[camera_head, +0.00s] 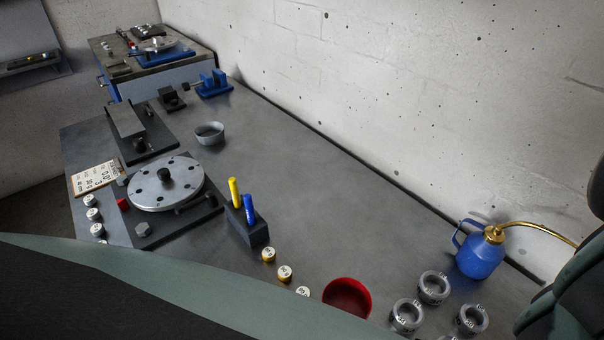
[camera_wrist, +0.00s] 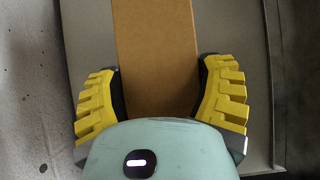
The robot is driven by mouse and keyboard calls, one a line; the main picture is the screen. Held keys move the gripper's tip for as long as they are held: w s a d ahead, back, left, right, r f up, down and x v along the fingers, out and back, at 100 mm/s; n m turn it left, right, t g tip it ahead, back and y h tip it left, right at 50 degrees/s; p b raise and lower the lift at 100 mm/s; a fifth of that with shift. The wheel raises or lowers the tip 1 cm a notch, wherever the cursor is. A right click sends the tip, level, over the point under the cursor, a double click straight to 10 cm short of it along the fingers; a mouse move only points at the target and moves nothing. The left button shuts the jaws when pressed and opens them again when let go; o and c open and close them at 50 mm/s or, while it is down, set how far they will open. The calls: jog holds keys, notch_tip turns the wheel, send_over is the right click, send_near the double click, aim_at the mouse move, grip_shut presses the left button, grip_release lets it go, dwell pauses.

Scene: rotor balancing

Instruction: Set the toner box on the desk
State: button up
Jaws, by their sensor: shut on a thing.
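In the wrist view my gripper (camera_wrist: 158,92) has its two yellow ribbed fingers on either side of a plain brown cardboard box, the toner box (camera_wrist: 156,45). The gripper is shut on it. The far end of the box runs out of the top of the picture, and its lower part is hidden behind the gripper body. The head view shows neither the box nor the fingers. The grey desk (camera_head: 310,200) fills the middle of the head view.
A rotor disc (camera_head: 165,184) on a dark base stands at the left of the desk. A pen block (camera_head: 247,228), red bowl (camera_head: 347,298), several ring weights (camera_head: 434,288) and a blue oil can (camera_head: 480,256) stand nearer. The desk's middle right is clear along the wall.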

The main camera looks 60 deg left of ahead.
jog(key=shift+w+f, duration=0.2)
jog(key=shift+f, duration=2)
jog(key=o, duration=1.2)
jog(key=shift+f, duration=0.1)
jog(key=shift+o, duration=0.2)
jog(key=shift+a+r, duration=0.25)
jog(key=shift+r, duration=0.25)
jog(key=p+v, duration=0.3)
jog(key=v, duration=0.6)
jog(key=shift+a+r, duration=0.1)
jog(key=shift+r, duration=0.15)
jog(key=shift+p+v, duration=0.75)
jog(key=shift+p, duration=0.25)
jog(key=shift+a+f, duration=0.1)
jog(key=shift+a, duration=0.05)
